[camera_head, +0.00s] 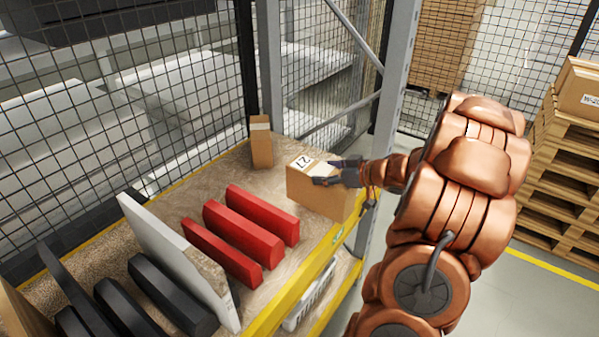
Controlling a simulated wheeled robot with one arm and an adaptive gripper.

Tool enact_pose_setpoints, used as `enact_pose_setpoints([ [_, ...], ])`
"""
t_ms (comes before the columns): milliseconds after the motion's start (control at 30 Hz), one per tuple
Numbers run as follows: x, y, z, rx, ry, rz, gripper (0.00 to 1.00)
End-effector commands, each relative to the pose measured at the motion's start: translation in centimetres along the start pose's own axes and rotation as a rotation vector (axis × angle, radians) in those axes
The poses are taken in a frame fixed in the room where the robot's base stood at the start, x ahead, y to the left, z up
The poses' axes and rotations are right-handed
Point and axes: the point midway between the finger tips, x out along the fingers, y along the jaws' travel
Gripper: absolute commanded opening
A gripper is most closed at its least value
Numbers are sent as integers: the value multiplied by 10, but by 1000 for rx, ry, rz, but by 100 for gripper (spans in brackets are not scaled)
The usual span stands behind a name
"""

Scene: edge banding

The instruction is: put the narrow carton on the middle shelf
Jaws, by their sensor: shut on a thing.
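A brown carton (313,193) with a white label reading "27" is at the right end of a wood-topped shelf (180,202) with a yellow front beam. My gripper (327,172) reaches in from the right and is shut on this carton near its top. I cannot tell whether the carton's bottom touches the shelf. A slimmer, upright carton (261,145) with a pale band near its top stands on the shelf behind and to the left, apart from the held one.
Several red blocks (243,234), a white panel (180,260) and black blocks (171,294) fill the shelf's left side. A grey rack post (394,95) stands just behind my gripper. Wire mesh (100,140) closes the back. Pallets (560,180) stand at right.

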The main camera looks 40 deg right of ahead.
Motion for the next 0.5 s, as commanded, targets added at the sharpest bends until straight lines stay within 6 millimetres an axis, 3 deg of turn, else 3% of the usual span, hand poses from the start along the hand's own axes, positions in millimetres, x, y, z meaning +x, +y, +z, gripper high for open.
enact_pose_setpoints([
  [500,67,-1,-21,4,1,-1,8],
])
